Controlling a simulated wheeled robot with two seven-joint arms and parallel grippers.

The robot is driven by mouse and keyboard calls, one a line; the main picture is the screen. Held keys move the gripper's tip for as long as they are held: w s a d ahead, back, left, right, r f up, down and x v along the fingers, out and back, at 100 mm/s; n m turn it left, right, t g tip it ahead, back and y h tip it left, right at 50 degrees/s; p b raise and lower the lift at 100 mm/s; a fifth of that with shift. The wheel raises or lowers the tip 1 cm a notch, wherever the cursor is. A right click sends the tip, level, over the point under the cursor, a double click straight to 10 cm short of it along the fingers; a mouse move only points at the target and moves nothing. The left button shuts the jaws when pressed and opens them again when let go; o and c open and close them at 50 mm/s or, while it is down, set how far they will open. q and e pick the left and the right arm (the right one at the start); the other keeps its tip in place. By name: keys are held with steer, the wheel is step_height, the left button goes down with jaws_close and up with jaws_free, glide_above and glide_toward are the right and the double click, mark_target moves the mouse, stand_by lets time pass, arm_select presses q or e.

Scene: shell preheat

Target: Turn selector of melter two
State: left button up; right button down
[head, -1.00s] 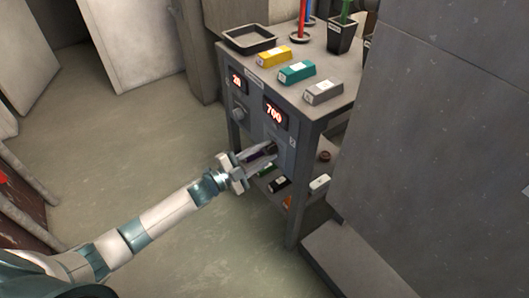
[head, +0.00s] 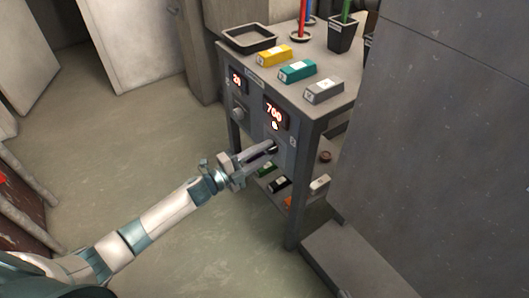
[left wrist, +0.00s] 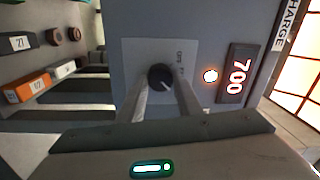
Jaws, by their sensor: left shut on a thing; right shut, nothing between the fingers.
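My left gripper (head: 268,150) reaches the front panel of the grey stand below the display that reads 700. In the left wrist view its fingers (left wrist: 162,90) are shut on a dark round selector knob (left wrist: 160,76) with a pale pointer mark. The knob sits on a grey plate (left wrist: 133,62) with small lettering beside it. A lamp (left wrist: 210,76) glows between the plate and the 700 display (left wrist: 236,77); the lamp also shows in the head view (head: 275,126). A second knob (head: 239,114) sits under the display reading 20 (head: 236,79). My right gripper is not in view.
On the stand top (head: 335,68) are a black tray (head: 249,40), yellow (head: 274,56), teal (head: 297,71) and grey (head: 323,90) blocks, and pots with coloured rods. Small blocks lie on the lower shelf. A grey wall (head: 440,130) stands close on the right.

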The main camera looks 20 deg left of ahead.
arm_select(q)
steer(key=o, duration=1)
steer(key=shift+o, duration=0.2)
arm_select(e)
steer(key=shift+a, duration=0.1)
arm_select(q)
steer(key=v, duration=1.7)
steer(key=shift+s, duration=0.2)
arm_select(e)
steer(key=shift+s+d+f+g, duration=0.25)
steer(key=shift+s+f+g, duration=0.1)
steer(key=shift+s, duration=0.1)
steer(key=shift+d, duration=0.1)
